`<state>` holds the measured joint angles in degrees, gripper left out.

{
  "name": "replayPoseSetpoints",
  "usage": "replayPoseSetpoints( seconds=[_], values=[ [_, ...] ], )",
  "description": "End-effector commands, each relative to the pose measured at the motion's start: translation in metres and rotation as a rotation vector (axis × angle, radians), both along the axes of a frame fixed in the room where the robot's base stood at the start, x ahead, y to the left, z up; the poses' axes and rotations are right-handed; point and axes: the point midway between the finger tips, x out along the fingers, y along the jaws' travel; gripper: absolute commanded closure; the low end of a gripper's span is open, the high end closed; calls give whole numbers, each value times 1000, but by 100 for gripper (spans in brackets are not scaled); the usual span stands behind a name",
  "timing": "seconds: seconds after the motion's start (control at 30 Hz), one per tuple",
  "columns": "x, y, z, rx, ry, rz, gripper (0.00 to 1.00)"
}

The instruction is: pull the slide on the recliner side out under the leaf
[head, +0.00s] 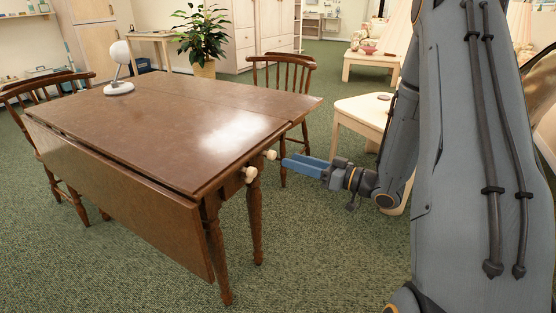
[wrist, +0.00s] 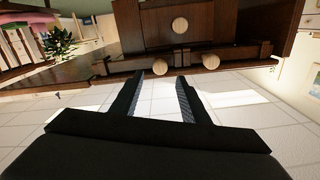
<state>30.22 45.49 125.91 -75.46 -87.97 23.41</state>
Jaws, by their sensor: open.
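The brown drop-leaf table (head: 150,110) stands at left in the head view. Its near leaf (head: 130,195) hangs down; beyond a seam, the far part of the top lies level. Pale round knobs show at the table's end: one nearer me (head: 250,175) and one farther (head: 271,155). In the wrist view a drawer knob (wrist: 180,25) and two slide knobs, left (wrist: 160,69) and right (wrist: 204,59), show. My gripper (head: 285,161) is open and empty, its blue fingers just right of the farther knob. In the wrist view its fingers (wrist: 160,82) point at the left slide knob, without visible contact.
Wooden chairs stand at the table's left (head: 70,90) and far side (head: 283,75). A white lamp (head: 119,70) is on the tabletop. A pale side table (head: 362,113) stands behind my arm. Green carpet (head: 330,250) is clear in front of the table's end.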

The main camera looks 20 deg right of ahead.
Motion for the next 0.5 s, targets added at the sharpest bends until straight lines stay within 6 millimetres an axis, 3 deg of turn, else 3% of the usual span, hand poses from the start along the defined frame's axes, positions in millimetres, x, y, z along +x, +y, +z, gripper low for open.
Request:
replayPoseSetpoints(
  seconds=[0.2,0.5],
  values=[
    [25,26,0,-2,-1,3,59],
    [45,46,0,-2,1,0,59]
  ],
)
